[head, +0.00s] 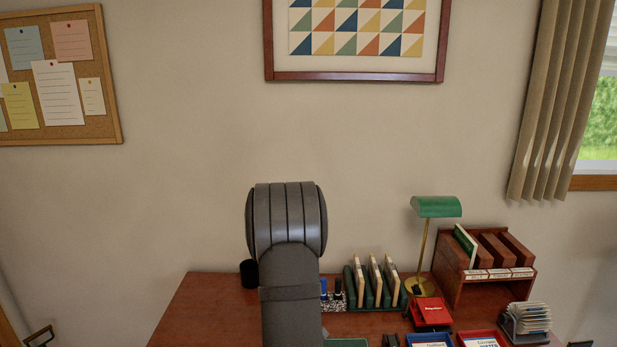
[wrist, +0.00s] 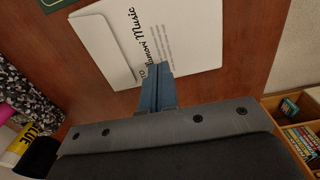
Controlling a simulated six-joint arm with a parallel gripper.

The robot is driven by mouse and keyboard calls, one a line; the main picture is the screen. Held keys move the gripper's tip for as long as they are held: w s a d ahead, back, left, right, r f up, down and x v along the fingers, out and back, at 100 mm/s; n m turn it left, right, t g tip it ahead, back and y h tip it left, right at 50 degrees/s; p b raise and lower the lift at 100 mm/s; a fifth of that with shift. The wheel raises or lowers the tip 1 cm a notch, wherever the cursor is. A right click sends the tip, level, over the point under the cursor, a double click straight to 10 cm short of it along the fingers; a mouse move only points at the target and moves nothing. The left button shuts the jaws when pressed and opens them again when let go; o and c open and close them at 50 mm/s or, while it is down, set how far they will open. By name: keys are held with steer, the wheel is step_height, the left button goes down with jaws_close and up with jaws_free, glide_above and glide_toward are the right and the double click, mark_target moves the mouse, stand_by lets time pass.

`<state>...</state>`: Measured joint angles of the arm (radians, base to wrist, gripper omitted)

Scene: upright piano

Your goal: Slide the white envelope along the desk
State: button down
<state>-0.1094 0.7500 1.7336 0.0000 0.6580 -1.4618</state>
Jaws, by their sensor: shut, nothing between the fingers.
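The white envelope (wrist: 112,50) lies flat on the brown desk (wrist: 245,60) in the upper middle of the wrist view, with printed and script lettering on it. My gripper (wrist: 156,70) is shut and empty. Its fingertips overlap the envelope's near part, over the lettering, in the wrist view. I cannot tell whether they touch the paper. In the head view the desk (head: 205,305) shows, but the envelope and my gripper do not; my arm covers the middle of the desk.
A glue stick (wrist: 22,150) and a speckled holder (wrist: 22,88) stand left in the wrist view. A wooden compartment box (wrist: 300,112) is lower right.

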steer(key=shift+f, duration=0.8)
stand_by(0.4)
steer(key=shift+d, duration=0.1)
steer(key=shift+w+d+r, duration=0.1)
steer(key=shift+d, duration=0.55)
steer(key=shift+d, duration=0.15)
steer(key=shift+d, duration=0.65)
steer(key=shift+d, duration=0.15)
steer(key=shift+w+d, duration=0.1)
steer(key=shift+d, duration=0.5)
